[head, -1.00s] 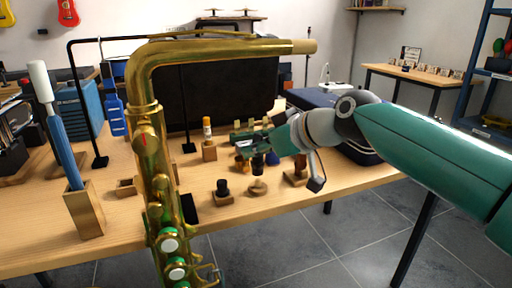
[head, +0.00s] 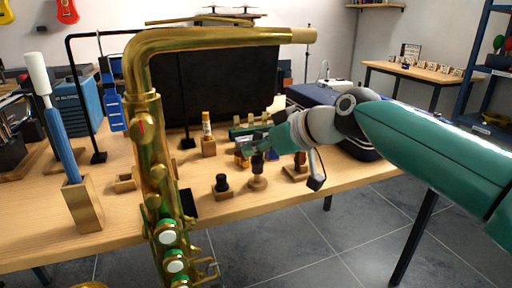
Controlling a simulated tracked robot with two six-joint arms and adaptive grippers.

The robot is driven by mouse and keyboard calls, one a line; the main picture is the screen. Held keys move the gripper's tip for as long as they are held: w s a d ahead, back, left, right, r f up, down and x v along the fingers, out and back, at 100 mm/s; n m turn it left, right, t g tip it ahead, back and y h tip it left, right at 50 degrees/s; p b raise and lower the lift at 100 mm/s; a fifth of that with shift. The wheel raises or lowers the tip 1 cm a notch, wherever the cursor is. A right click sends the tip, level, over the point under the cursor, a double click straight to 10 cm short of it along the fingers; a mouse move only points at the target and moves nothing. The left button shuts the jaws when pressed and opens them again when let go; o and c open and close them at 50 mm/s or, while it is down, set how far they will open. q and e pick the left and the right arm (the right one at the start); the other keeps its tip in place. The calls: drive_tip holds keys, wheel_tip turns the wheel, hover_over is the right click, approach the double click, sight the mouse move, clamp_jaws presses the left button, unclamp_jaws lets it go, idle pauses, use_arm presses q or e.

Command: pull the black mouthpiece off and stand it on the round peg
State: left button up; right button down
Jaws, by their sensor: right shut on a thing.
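The brass saxophone (head: 150,110) stands upright in front of me, and the bare cork end (head: 303,36) of its neck points right. My right gripper (head: 258,148) is shut on the black mouthpiece (head: 257,163) over the bench. The mouthpiece is upright, directly above the round wooden peg (head: 257,183). Its lower end appears to meet the peg's top; I cannot tell how far it sits over it. The gripper fingers hide its upper part. My left gripper is not in view.
A black cap on a wooden block (head: 221,192) stands left of the peg. An orange-capped tube (head: 207,128) stands behind. A brush in a wooden holder (head: 84,207) is at left. A dark blue case (head: 318,97) lies behind my right arm. The bench front edge is clear.

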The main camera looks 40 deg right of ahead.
drive_tip(key=shift+f+b, duration=1.2)
drive_tip(key=shift+b, duration=0.05)
idle(1.8)
idle(0.5)
drive_tip(key=c, duration=1)
unclamp_jaws()
drive_tip(key=v, duration=1.2)
drive_tip(key=shift+f, duration=0.1)
